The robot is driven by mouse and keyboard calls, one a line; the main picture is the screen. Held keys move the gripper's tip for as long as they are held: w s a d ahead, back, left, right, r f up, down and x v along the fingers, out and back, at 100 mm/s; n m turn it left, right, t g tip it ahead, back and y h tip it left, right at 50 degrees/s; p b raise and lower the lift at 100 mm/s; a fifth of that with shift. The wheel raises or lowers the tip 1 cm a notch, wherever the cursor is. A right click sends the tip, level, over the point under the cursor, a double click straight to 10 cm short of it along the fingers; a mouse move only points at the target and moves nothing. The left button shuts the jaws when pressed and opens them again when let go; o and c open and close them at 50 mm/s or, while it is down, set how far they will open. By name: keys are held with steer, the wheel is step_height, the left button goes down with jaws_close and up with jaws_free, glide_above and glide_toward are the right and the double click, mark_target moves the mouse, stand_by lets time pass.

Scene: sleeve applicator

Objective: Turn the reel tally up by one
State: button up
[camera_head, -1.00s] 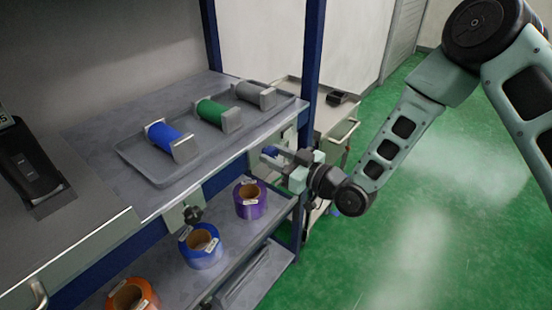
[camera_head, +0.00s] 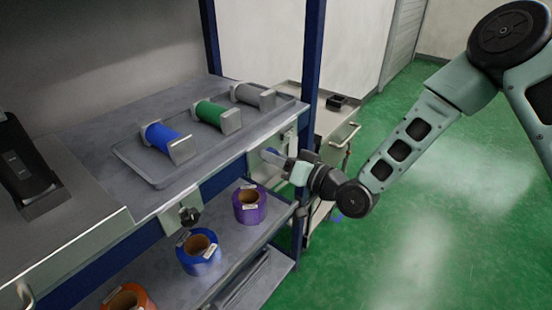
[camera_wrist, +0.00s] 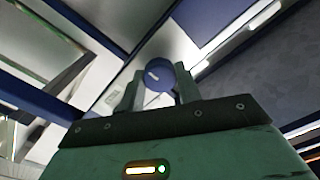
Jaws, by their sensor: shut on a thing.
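A blue round knob (camera_wrist: 155,76) with a short white mark shows between the two fingers of my gripper (camera_wrist: 158,88) in the wrist view. My gripper is shut on this knob. In the camera_head view the knob (camera_head: 269,153) is a small blue patch at a pale plate on the bench's front edge, and my gripper (camera_head: 280,161) reaches it from the right. The fingers hide part of the knob. I cannot read any tally number in these views.
A grey tray (camera_head: 135,158) on the bench holds blue, green and grey rollers. A black knob (camera_head: 190,215) sits on another front plate. Tape rolls, purple (camera_head: 249,203) and blue (camera_head: 199,252) among them, stand on the lower shelf. A blue post (camera_head: 313,75) rises near my gripper.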

stand_by(0.3)
steer(key=o, duration=1)
steer(key=p+v, duration=0.1)
steer(key=v, duration=1.6)
steer(key=shift+d+p, duration=0.25)
steer(key=shift+p, duration=0.1)
steer(key=shift+s+f, duration=0.1)
steer(key=shift+s, duration=0.05)
